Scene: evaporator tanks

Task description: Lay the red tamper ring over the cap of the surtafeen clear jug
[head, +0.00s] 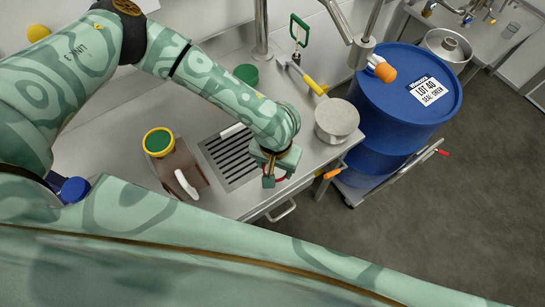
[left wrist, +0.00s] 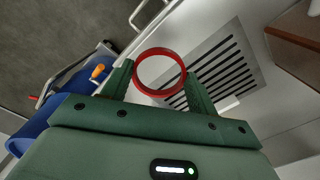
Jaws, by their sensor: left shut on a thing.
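My left gripper (head: 273,177) is shut on the red tamper ring. The ring (left wrist: 136,74) shows whole in the left wrist view, between the fingertips (left wrist: 158,76), with its opening facing the camera. In the head view only a bit of red shows at the fingertips. The gripper hangs over the front edge of the steel counter, right of the drain grate. I cannot make out which container is the surtafeen clear jug. A blue-topped container (head: 74,188) stands at the far left, partly hidden by my arm. My right gripper is not in view.
A yellow jar with a green lid (head: 158,142) and a brown board (head: 176,166) lie left of the slotted drain grate (head: 231,157). A steel pot (head: 337,119) stands at the counter's right end. A blue drum (head: 405,90) with an orange-capped fitting stands right of it.

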